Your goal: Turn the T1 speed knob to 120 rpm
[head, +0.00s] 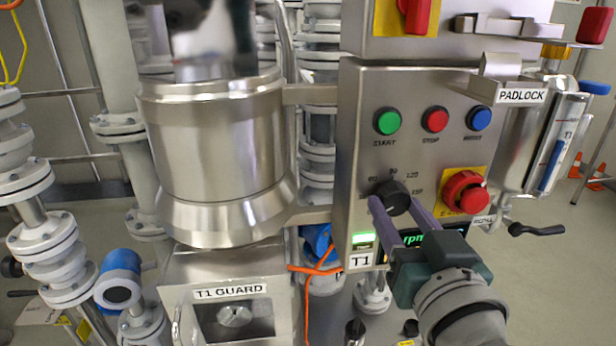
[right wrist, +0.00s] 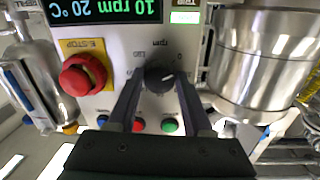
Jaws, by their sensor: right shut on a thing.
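The black T1 speed knob (head: 396,196) is on the grey control panel (head: 345,110), below the start and stop buttons, with numbers printed around it. My right gripper (head: 393,203) comes from below, its two purple fingers on either side of the knob, shut on it. In the right wrist view, turned upside down, the knob (right wrist: 160,77) sits between the fingertips (right wrist: 158,84) and shows a pale pointer mark. The display (right wrist: 105,10) there reads an rpm value and 20 °C; part is cut off. My left gripper is not in view.
A red E-stop (head: 464,192) is close right of the knob. Green (head: 387,121), red (head: 435,119) and blue (head: 478,118) buttons are above it. The steel T1 vessel (head: 215,150) and guard (head: 228,293) stand left of the panel. A padlock box (head: 520,120) is at right.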

